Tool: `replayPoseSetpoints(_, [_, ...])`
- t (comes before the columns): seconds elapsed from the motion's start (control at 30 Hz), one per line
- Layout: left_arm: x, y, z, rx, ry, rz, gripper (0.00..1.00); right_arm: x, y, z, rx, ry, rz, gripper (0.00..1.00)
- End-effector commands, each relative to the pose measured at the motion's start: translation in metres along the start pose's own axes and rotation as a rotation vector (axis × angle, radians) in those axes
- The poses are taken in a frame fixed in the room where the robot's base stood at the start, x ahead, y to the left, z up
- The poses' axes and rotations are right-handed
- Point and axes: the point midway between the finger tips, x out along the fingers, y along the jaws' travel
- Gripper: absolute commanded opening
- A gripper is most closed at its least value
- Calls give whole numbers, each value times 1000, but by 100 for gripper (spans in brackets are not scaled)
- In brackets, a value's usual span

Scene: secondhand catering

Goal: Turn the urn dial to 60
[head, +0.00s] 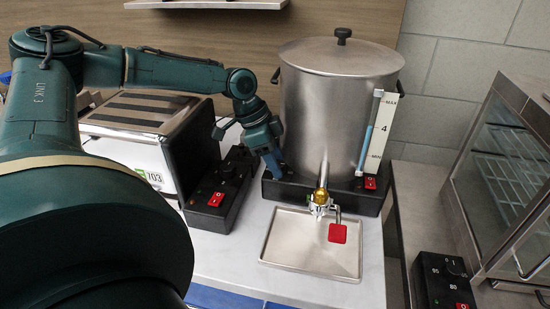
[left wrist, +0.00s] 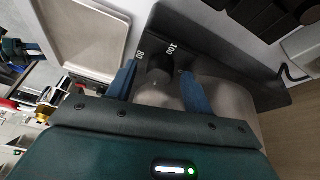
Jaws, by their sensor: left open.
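The urn (head: 338,115) is a tall steel pot with a lid, standing on a black base (head: 365,200). My left gripper (head: 273,163) is at the left front of that base and hides the dial in the head view. In the left wrist view the dark dial (left wrist: 158,76) sits between the two blue fingers of my open left gripper (left wrist: 160,82). The marks 80 and 100 show on the black base panel (left wrist: 235,80) beside it. The dial's pointer is not clear, so I cannot tell its setting. Finger contact with the dial is also unclear.
A toaster (head: 145,125) with a black control box and red switch stands left of the urn. A steel drip tray (head: 300,255) lies in front, under the tap (head: 320,200) with its red handle. A glass display cabinet (head: 510,170) is at right.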

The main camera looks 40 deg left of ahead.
Motion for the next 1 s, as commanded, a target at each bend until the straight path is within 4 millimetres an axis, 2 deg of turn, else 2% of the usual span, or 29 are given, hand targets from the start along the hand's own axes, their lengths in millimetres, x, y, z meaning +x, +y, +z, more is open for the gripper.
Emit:
replayPoseSetpoints(0.2, [-1,0,0,0,1,-1,51,2,2,0,0,-1,4,57])
replayPoseSetpoints(0.33, [-11,-1,-1,0,3,-3,51,2,2,-1,0,1,5,57])
replayPoseSetpoints(0.47, [-33,-1,-2,0,7,-5,51,3,2,-2,0,3,5,57])
replayPoseSetpoints(0.8, [-104,-1,-1,0,6,-4,51,2,3,-3,1,2,6,57])
replayPoseSetpoints(1.0, [-127,0,0,-1,2,-2,51,1,3,-3,2,1,7,57])
